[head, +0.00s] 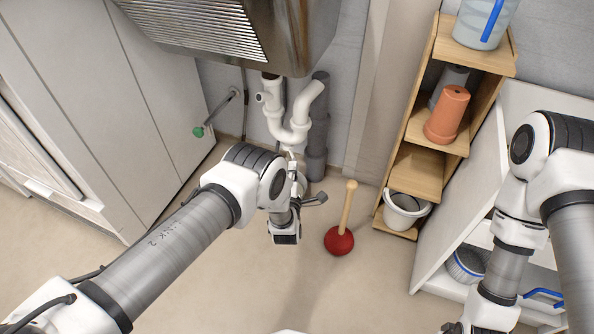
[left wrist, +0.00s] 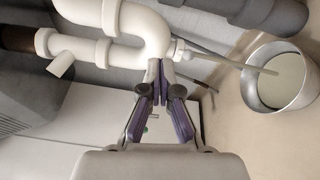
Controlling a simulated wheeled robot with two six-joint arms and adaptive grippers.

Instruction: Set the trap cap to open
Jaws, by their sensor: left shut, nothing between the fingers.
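The white P-trap (head: 287,130) hangs under the sink. Its curved bend (left wrist: 150,35) fills the upper part of the left wrist view. A small pale fitting (left wrist: 180,50) shows just right of my fingertips by the bend; I cannot tell whether it is the trap cap or how it is set. My left gripper (left wrist: 160,68) is shut and empty, its fingertips close under the bend; contact cannot be judged. In the head view my left wrist hides most of this gripper. My right arm is at the right, with its gripper end cut off by the bottom edge.
A red plunger (head: 339,240) stands on the floor right of my left wrist. A wooden shelf (head: 430,160) holds a terracotta pot (head: 447,115) and a white bucket (head: 405,212). Grey cabinets line the left.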

